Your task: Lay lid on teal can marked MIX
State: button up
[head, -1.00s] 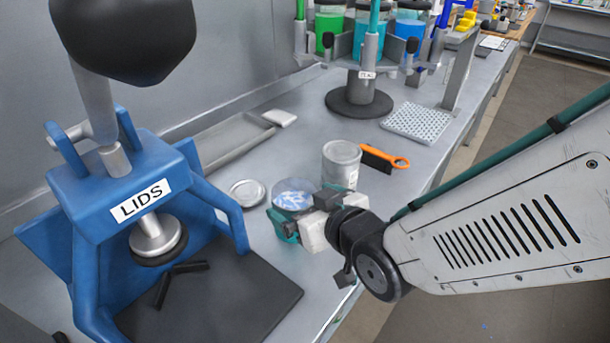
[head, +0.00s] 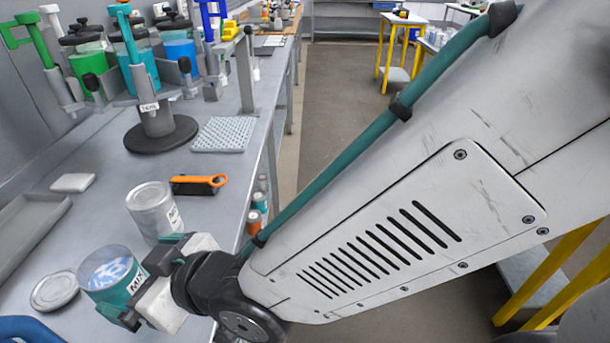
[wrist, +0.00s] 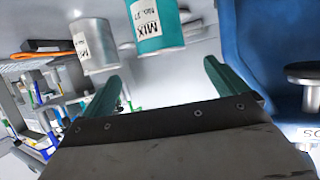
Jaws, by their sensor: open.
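The teal can (head: 112,283) marked MIX stands upright on the bench at lower left in the head view, with blue and white contents at its top. It also shows in the wrist view (wrist: 157,28), just ahead of the fingertips. My gripper (head: 148,282) is open and empty at the can's right side; its teal fingers also show in the wrist view (wrist: 162,75). I cannot tell if they touch the can. A round metal lid (head: 54,290) lies flat on the bench left of the can. A silver can (head: 153,211), also marked MIX in the wrist view (wrist: 94,45), stands close behind.
An orange-handled brush (head: 200,184) lies behind the silver can. A perforated mat (head: 224,135) and a round-based agitator stand (head: 160,135) with jars are farther back. A blue press (wrist: 270,60) is at right in the wrist view. A grey tray (head: 25,225) lies at left.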

jog(key=w+d+r+m+h, duration=0.2)
jog(key=w+d+m+h, duration=0.3)
jog(key=d, duration=0.8)
jog(key=w+d+r+m+h, duration=0.1)
jog(key=w+d+m+h, duration=0.15)
jog(key=w+d, duration=0.75)
jog(key=s+d+r+m+g+h, duration=0.1)
jog(key=s+d+m+g+h, duration=0.1)
jog(key=s+d, duration=0.6)
jog(key=s+d+r+m+g+h, duration=0.2)
jog(key=s+d, duration=0.7)
jog(key=d, duration=0.5)
jog(key=shift+d+r+m+h, duration=0.2)
jog(key=shift+d+m+h, duration=0.15)
jog(key=shift+m, duration=0.5)
